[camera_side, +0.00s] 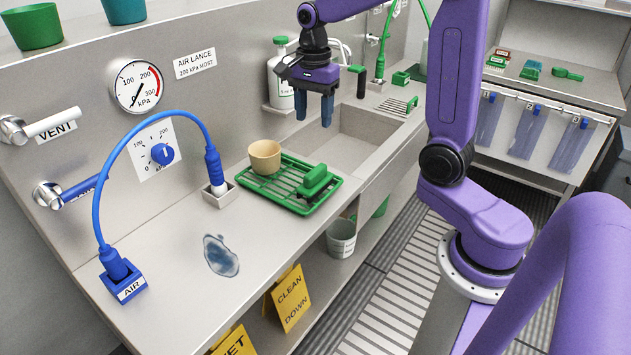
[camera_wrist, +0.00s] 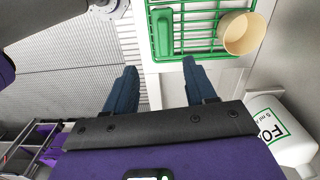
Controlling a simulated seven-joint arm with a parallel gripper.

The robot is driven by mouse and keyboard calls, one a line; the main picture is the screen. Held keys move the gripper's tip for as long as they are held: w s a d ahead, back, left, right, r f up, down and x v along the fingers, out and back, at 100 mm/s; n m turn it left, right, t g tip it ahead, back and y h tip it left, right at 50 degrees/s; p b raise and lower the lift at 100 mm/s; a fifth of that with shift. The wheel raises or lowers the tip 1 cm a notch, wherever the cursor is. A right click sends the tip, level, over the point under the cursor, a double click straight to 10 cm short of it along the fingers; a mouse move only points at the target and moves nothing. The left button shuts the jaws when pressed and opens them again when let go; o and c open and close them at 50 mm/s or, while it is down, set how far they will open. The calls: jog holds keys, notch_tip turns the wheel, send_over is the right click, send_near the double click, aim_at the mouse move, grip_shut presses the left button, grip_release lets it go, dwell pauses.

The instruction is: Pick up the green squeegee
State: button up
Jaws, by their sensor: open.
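The green squeegee (camera_side: 316,180), a blocky green piece with a dark strip, lies on the right part of a green wire rack (camera_side: 290,206) on the counter. In the wrist view the squeegee (camera_wrist: 162,32) shows near the top, on the rack (camera_wrist: 202,17), just beyond my fingertips. My gripper (camera_side: 313,116), with two dark blue fingers, hangs above the sink, behind and higher than the rack. In the wrist view the fingers of my gripper (camera_wrist: 158,72) are spread apart with nothing between them.
A tan cup (camera_side: 264,157) stands on the rack, left of the squeegee. The sink basin (camera_side: 362,135) is beyond the rack. A white jug (camera_side: 281,82) stands by the wall. A blue hose (camera_side: 110,165) arches over the counter at left, near a clear puddle (camera_side: 221,256).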

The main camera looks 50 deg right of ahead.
jog(key=d+m, duration=0.1)
send_over(316, 170)
jog(key=f, duration=1.1)
jog(key=shift+a+f, duration=0.2)
jog(key=shift+f, duration=0.15)
jog(key=shift+d+f, duration=0.2)
jog(key=shift+f, duration=2.6)
grip_shut()
